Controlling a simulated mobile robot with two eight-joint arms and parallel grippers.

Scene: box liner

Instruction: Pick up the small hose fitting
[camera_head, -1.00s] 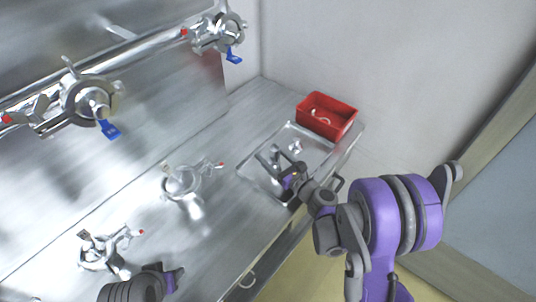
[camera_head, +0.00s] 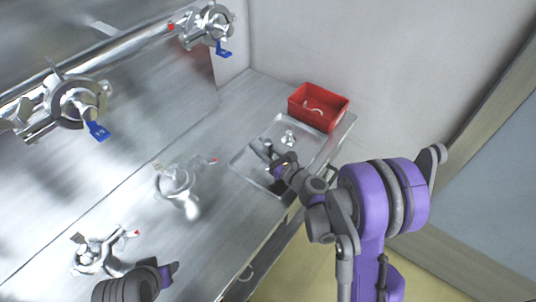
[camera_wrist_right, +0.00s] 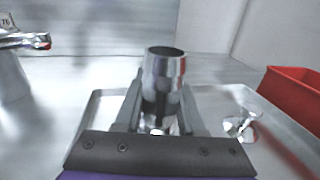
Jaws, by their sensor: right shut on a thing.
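My right gripper (camera_head: 264,150) is over the metal tray in the head view. In the right wrist view its two fingers are closed around a shiny, hollow metal hose fitting (camera_wrist_right: 163,85), which stands upright between them with its open end up. The fitting is hard to make out in the head view. I cannot tell whether it touches the tray. Another small shiny metal part (camera_head: 289,138) lies in the tray; it also shows at the right in the wrist view (camera_wrist_right: 240,126). My left gripper's fingers do not show; only a dark part of that arm is at the bottom left.
The shallow metal tray (camera_head: 238,165) sits on a steel counter. A red bin (camera_head: 318,108) with pale curved pieces stands behind it, near the wall. Valve-like metal assemblies (camera_head: 175,180) (camera_head: 95,254) stand on the counter to the left. A pipe with blue-handled valves (camera_head: 75,100) runs above.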

